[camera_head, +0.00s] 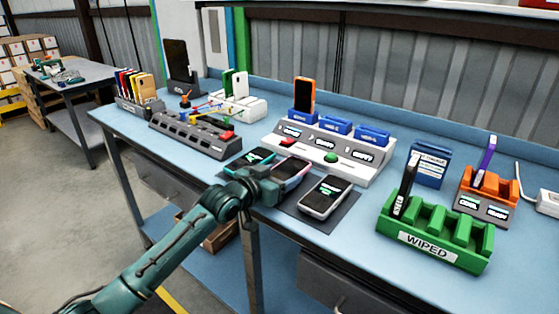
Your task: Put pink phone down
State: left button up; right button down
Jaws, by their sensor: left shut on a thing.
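My left gripper (270,183) comes in from the lower left and is shut on the pink phone (292,168). The pink phone lies nearly flat, dark screen up, with a pink edge showing. It is over the dark mat (333,222) near the table's front edge. I cannot tell whether it touches the mat. A teal phone (252,160) lies just left of it and a white phone (325,196) just right of it. The gripper hides part of the near end of the pink phone. My right gripper is out of view.
Behind stands a white station (365,172) with blue docks and an orange phone (304,95). A green "WIPED" rack (440,238) holding a dark phone is at right. An orange rack (490,188) stands beyond it. A grey rack (195,135) is at left.

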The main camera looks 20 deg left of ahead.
pick_arm(q)
jog(key=shift+f, duration=0.3)
jog(key=shift+f, duration=0.2)
jog(key=o, duration=1.1)
